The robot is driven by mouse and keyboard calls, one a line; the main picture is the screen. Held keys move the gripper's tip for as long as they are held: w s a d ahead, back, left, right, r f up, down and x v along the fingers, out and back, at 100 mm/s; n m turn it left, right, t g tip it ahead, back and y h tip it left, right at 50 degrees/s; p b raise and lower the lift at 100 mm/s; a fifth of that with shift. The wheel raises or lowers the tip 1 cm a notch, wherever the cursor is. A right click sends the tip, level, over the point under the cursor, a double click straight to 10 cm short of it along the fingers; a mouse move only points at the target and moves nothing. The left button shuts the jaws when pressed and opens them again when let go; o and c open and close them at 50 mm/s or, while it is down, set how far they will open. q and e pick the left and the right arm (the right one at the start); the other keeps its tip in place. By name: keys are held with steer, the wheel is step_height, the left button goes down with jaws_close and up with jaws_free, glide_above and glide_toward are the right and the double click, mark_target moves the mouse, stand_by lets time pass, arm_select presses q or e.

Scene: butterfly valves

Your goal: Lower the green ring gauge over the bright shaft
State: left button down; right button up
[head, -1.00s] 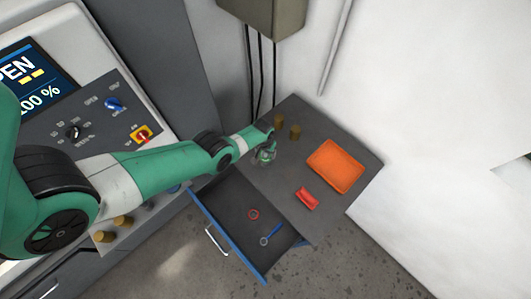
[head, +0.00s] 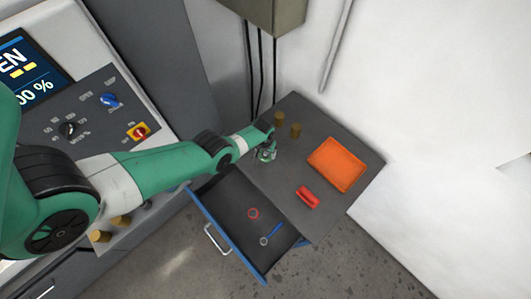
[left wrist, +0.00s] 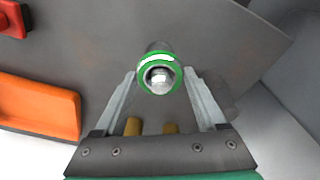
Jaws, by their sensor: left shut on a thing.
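The green ring gauge (left wrist: 142,84) is between the fingertips of my left gripper (left wrist: 159,82) in the left wrist view. The gripper is shut on it. The rounded end of the bright shaft (left wrist: 161,79) shows inside the ring's opening. I cannot tell whether the ring is around the shaft or just above it. In the head view my left gripper (head: 266,156) is over the left part of the grey table top, and ring and shaft are too small to tell apart. My right gripper is not in view.
Two brass cylinders (head: 295,130) stand near the gripper. An orange tray (head: 319,161) and a red block (head: 307,197) are to the right. The open drawer (head: 240,240) holds a red ring (head: 253,214) and a blue-handled tool (head: 275,230). A control panel (head: 90,120) stands left.

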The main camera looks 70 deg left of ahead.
arm_select(q)
steer(key=shift+f+b, duration=0.3)
steer(key=shift+f, duration=0.05)
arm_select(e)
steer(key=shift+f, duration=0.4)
